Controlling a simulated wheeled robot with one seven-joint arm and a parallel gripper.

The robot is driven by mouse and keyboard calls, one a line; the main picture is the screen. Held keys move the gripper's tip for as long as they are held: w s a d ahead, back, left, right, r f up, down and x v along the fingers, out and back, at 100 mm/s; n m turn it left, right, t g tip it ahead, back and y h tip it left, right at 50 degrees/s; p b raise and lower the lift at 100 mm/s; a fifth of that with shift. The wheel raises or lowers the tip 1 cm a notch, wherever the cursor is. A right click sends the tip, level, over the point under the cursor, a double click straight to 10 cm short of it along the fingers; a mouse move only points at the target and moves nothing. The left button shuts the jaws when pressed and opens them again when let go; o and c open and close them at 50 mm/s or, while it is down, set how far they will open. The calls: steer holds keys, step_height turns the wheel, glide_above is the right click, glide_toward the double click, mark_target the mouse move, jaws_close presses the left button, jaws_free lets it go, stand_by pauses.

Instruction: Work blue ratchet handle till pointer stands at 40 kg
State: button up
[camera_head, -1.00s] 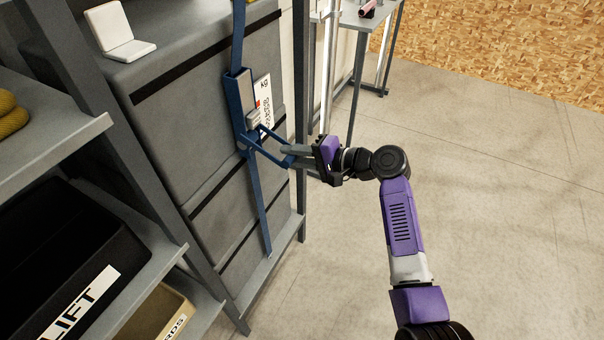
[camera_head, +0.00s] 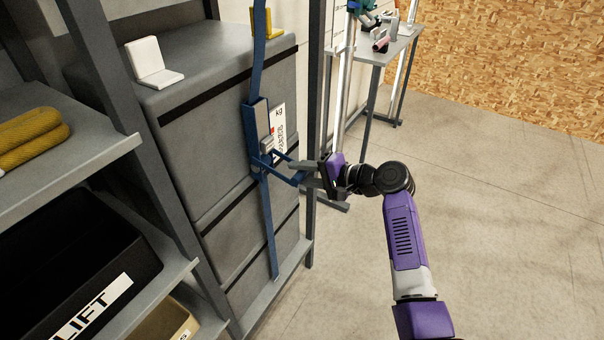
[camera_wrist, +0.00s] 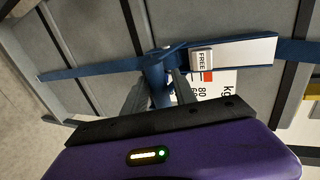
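The blue ratchet handle (camera_head: 284,178) sticks out from a blue ratchet body (camera_head: 250,130) on a blue strap around a grey stack. My gripper (camera_head: 306,175) has its fingers on either side of the handle's outer bar. The wrist view shows the bar (camera_wrist: 155,76) between the two fingers, apparently clamped. A white kg scale (camera_head: 279,120) lies beside the ratchet body; 80 and 60 are partly readable on it (camera_wrist: 216,92) in the wrist view. A small red mark (camera_wrist: 207,76) shows at its edge, but the pointer's reading cannot be told. A tab marked FREE (camera_wrist: 202,61) sits on the ratchet.
A grey rack post (camera_head: 313,110) stands just behind my gripper. Shelves with yellow rolls (camera_head: 35,140) and a black LIFT bin (camera_head: 70,260) are at left. A white bracket (camera_head: 152,65) sits on the stack. The floor at right is clear.

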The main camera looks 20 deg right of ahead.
steer(key=shift+o, duration=0.4)
steer(key=shift+s+d, duration=0.15)
steer(key=shift+d, duration=0.05)
steer(key=b+v, duration=0.1)
steer(key=v, duration=0.6)
steer(key=shift+s+d, duration=0.1)
steer(key=shift+s, duration=0.05)
stand_by(0.4)
